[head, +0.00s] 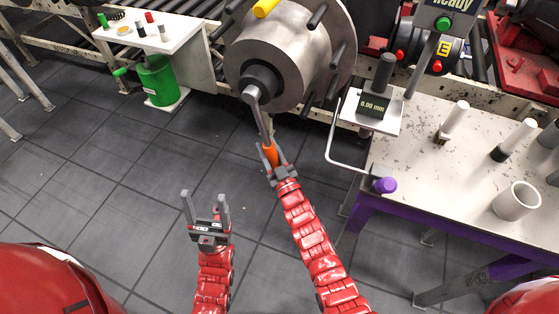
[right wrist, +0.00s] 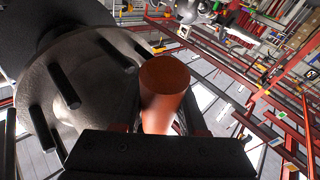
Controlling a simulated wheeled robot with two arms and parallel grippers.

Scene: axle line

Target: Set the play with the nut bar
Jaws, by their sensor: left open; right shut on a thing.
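The nut bar (head: 262,115) is a grey bar with an orange handle. Its upper head meets the dark centre (head: 262,80) of the large grey hub (head: 300,50) in the head view; whether it is fully seated I cannot tell. My right gripper (head: 271,158) is shut on the orange handle, and the bar slants down from the hub. The handle's round end (right wrist: 165,75) shows between the fingers in the right wrist view, with the studded hub (right wrist: 90,85) at left. My left gripper (head: 206,208) is open and empty over the floor. A small display (head: 373,106) reads 0.00 mm.
A worktable (head: 420,165) at right holds a white cup (head: 516,200), white-handled tools and a purple-ended bent rod (head: 384,185). A green canister (head: 158,80) stands below a small white table (head: 150,38) at left. Studs stick out of the hub. The floor between is clear.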

